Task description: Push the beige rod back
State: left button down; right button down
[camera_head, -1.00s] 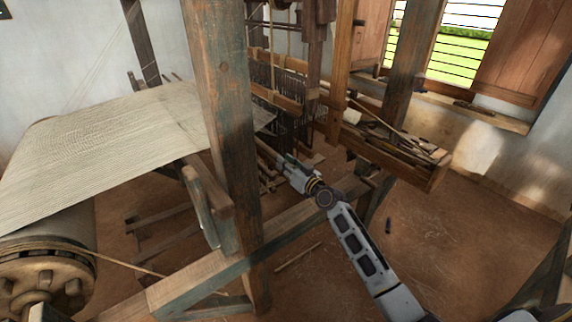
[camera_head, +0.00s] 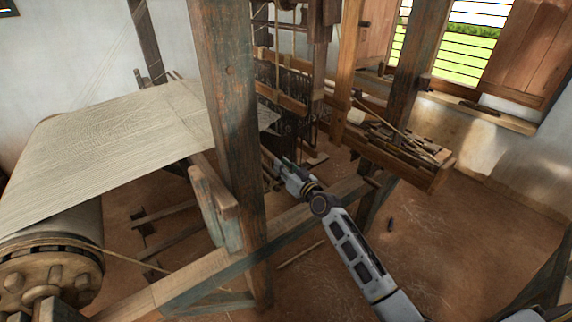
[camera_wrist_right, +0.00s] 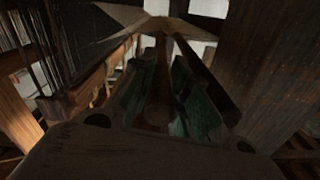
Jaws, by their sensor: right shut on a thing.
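My right gripper (camera_head: 277,163) reaches into the wooden loom frame, just right of the thick front post. It is shut on a narrow wooden rod, which I take to be the beige rod. In the right wrist view, the rod (camera_wrist_right: 161,85) runs away from me between the two green-padded fingers (camera_wrist_right: 160,65); it looks brown in the shade there. In the head view the rod is small and largely hidden by the gripper and the post, so its ends cannot be made out. My left gripper is not in view.
The thick post (camera_head: 235,150) stands close left of my right gripper. A lower beam (camera_head: 310,207) runs under my right arm. Woven cloth (camera_head: 110,135) stretches left to a roller. A wooden tray of sticks (camera_head: 400,160) is at the right. The floor at right is mostly clear.

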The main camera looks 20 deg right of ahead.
jog(key=shift+a+f, duration=0.2)
jog(key=c, duration=1.3)
grip_release()
jog(key=shift+s, duration=0.1)
jog(key=shift+s+a+f, duration=0.1)
jog(key=shift+s+d, duration=0.2)
jog(key=shift+s, duration=0.1)
jog(key=shift+r+v, duration=0.2)
jog(key=shift+v, duration=5.35)
jog(key=shift+d+r, duration=0.1)
jog(key=shift+d, duration=0.1)
jog(key=shift+w+m, duration=0.1)
jog(key=shift+m, duration=0.3)
jog(key=shift+d, duration=0.1)
